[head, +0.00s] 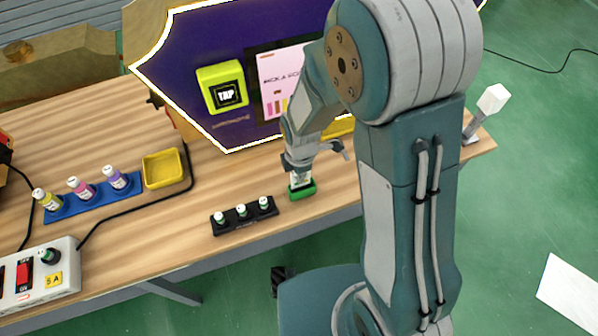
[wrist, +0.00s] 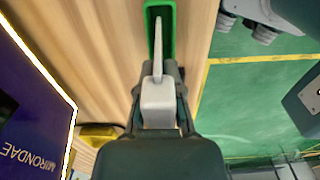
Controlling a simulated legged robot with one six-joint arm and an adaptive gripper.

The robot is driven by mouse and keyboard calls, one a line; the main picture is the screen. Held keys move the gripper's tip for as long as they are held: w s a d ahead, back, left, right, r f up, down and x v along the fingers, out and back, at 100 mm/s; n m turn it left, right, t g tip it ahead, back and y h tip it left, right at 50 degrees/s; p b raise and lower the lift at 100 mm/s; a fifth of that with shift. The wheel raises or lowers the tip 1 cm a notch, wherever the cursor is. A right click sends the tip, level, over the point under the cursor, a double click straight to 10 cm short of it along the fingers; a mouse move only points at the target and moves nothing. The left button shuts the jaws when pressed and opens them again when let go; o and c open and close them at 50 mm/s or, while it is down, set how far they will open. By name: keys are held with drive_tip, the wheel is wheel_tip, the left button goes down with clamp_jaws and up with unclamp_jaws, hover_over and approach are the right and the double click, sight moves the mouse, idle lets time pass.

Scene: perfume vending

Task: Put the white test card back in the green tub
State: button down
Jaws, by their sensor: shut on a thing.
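The green tub (head: 301,193) stands on the wooden table near its front edge, right of the black rack. In the wrist view the green tub (wrist: 150,10) shows at the top, straight beyond my fingers. My gripper (head: 300,170) is right above the tub, pointing down. In the wrist view my gripper (wrist: 158,85) is shut on the white test card (wrist: 158,50), gripping its wide end. The card's narrow end points into the tub's opening. Whether the card touches the tub's bottom cannot be told.
A blue rack (head: 95,198) with coloured bottles, a yellow tray (head: 163,169) and a switch box (head: 38,276) are farther left. The purple vending panel (head: 190,75) stands behind.

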drive_tip(key=shift+f, duration=1.75)
drive_tip(key=c, duration=0.7)
unclamp_jaws()
drive_tip(key=o, duration=0.6)
drive_tip(key=shift+r, duration=1.1)
drive_tip(key=shift+r, duration=3.9)
